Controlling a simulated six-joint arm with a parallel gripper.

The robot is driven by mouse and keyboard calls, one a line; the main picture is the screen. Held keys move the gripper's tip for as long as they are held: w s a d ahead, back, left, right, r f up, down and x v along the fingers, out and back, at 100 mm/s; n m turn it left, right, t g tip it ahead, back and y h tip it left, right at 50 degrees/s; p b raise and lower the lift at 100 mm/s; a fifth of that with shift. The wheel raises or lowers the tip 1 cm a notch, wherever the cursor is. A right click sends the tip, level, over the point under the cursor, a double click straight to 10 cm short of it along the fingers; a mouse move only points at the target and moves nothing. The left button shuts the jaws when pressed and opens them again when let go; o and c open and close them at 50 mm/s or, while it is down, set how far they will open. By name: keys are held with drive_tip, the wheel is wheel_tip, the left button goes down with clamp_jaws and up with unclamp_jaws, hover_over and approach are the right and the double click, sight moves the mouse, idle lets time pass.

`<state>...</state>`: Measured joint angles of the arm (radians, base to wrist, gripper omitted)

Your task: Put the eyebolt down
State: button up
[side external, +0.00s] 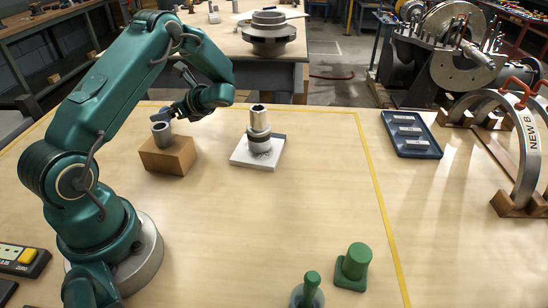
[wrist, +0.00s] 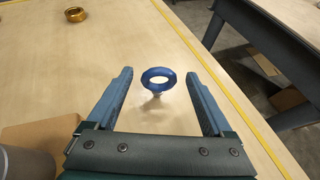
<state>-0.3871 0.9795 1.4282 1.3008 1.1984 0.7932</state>
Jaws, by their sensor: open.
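The eyebolt (wrist: 158,73) has a blue ring with a short pale shank below it. In the wrist view it stands roughly upright, ring on top, over the bare table. The gripper (wrist: 160,76) is open, with one finger on each side of the ring and a visible gap to both. In the side view the gripper (side external: 180,108) is low over the far left of the table, beyond a wooden block. I cannot make out the eyebolt for certain in that view. Whether the shank's lower end touches the table is hard to tell.
The wooden block (side external: 168,157) with a grey metal sleeve (side external: 161,134) stands close by the gripper. A metal fitting (side external: 258,128) stands on a white plate (side external: 243,156) to the right. A blue tray (side external: 412,150) lies farther right. A brass ring (wrist: 75,14) lies beyond the eyebolt.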

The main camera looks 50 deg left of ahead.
drive_tip(key=v, duration=0.6)
drive_tip(key=shift+w+d+r, duration=0.1)
drive_tip(key=shift+d+r, duration=0.05)
drive_tip(key=shift+d, duration=0.15)
drive_tip(key=shift+r, duration=0.1)
